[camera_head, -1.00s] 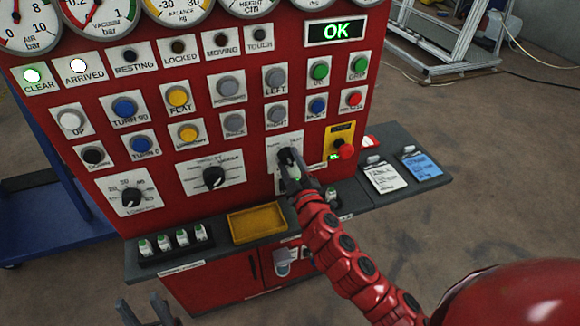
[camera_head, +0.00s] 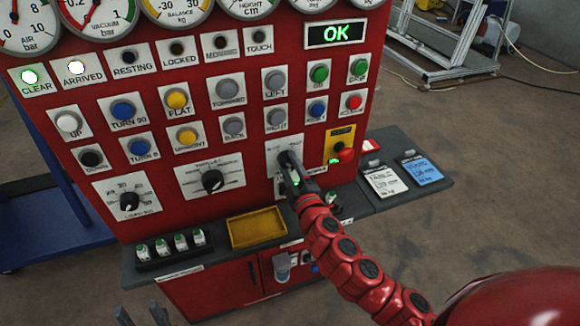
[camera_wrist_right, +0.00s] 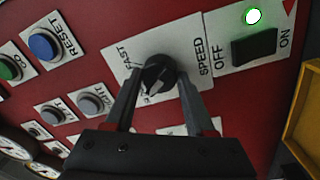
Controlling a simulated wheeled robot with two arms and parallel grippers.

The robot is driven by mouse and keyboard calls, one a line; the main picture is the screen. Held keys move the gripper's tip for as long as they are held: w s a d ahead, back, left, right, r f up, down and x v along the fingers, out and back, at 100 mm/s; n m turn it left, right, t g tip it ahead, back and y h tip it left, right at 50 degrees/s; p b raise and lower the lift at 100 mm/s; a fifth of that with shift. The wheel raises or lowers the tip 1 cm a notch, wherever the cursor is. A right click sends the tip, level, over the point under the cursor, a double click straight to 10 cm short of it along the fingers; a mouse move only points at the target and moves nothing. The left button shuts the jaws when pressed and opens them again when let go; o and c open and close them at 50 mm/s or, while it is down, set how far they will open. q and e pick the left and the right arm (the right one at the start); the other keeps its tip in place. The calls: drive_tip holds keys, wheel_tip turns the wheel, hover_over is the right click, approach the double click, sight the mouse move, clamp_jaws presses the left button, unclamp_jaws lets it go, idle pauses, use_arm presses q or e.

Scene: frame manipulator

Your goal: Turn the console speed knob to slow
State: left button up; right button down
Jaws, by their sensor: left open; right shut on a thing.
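The speed knob (camera_wrist_right: 158,72) is a round black knob on a white plate marked SPEED and FAST in the right wrist view. My right gripper (camera_wrist_right: 158,88) has one finger on each side of it and is shut on it. A pale mark on the knob points toward the lower part of the plate, where the other label is mostly hidden. In the head view the knob (camera_head: 287,157) is partly covered by my right gripper (camera_head: 292,172). My left gripper (camera_head: 142,316) is open and empty at the bottom edge of the head view.
An OFF/ON switch (camera_wrist_right: 254,47) with a lit green lamp is beside the speed plate. A red stop button (camera_head: 343,154) is right of the gripper. Other black knobs (camera_head: 213,181) are to the left. A yellow tray (camera_head: 257,228) and a grey ledge (camera_head: 220,262) are below.

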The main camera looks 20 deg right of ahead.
drive_tip(key=shift+c, duration=1.2)
unclamp_jaws()
drive_tip(key=shift+s+d+f, duration=0.1)
drive_tip(key=shift+s+f, duration=0.05)
drive_tip(key=shift+s, duration=0.4)
drive_tip(key=s+p, duration=0.4)
drive_tip(key=s, duration=1.2)
drive_tip(key=shift+s+f, duration=0.15)
drive_tip(key=shift+f, duration=0.1)
